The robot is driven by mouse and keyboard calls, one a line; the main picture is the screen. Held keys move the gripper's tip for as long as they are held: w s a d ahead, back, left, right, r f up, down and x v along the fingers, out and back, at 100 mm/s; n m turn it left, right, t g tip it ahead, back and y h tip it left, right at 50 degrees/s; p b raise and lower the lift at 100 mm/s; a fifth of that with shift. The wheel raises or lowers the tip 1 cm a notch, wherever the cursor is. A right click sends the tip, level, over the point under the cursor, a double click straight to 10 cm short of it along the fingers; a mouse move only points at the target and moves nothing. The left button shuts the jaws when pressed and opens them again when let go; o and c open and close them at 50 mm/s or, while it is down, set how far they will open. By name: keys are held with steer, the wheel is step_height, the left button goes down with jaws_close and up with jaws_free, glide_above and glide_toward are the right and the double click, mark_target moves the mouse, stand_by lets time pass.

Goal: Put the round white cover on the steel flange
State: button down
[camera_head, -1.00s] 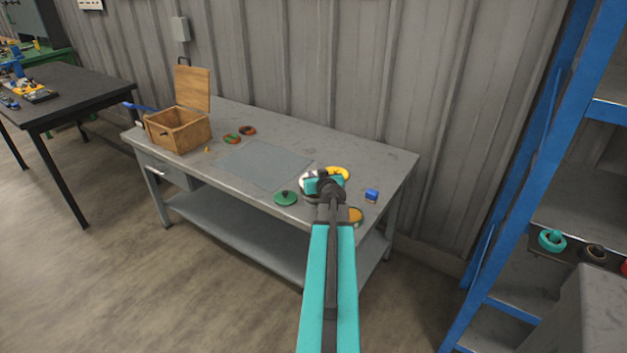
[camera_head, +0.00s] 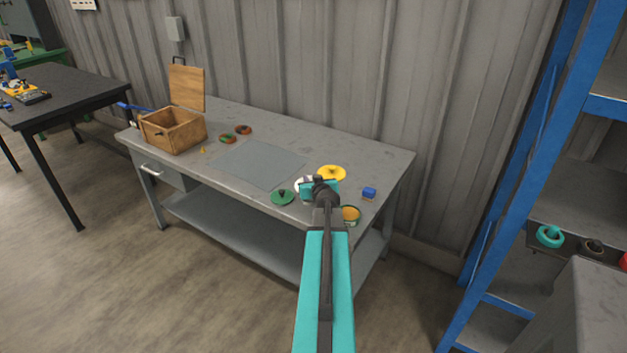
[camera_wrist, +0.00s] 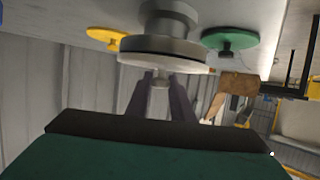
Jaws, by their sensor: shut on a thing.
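My gripper (camera_head: 318,188) is over the front right of the grey workbench. In the wrist view, which hangs upside down, its two fingers (camera_wrist: 160,80) are shut on the small knob of the round white cover (camera_wrist: 165,65). The steel flange (camera_wrist: 166,22) is directly beyond the cover, roughly in line with it. A thin dark line shows between the two round edges; I cannot tell whether they touch. In the head view only a white edge of the cover (camera_head: 299,184) shows beside my gripper, and the flange is hidden.
A green lid (camera_head: 283,197) lies left of my gripper, a yellow lid (camera_head: 332,173) behind it. A yellow-topped round part (camera_head: 350,214) and a blue block (camera_head: 369,192) are to the right. A wooden box (camera_head: 172,130) stands far left. The bench middle (camera_head: 258,163) is clear.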

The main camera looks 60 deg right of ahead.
steer(key=shift+f, duration=0.15)
steer(key=c, duration=1.6)
jaws_free()
steer(key=shift+s, duration=0.1)
steer(key=shift+o, duration=0.2)
steer(key=shift+r, duration=0.25)
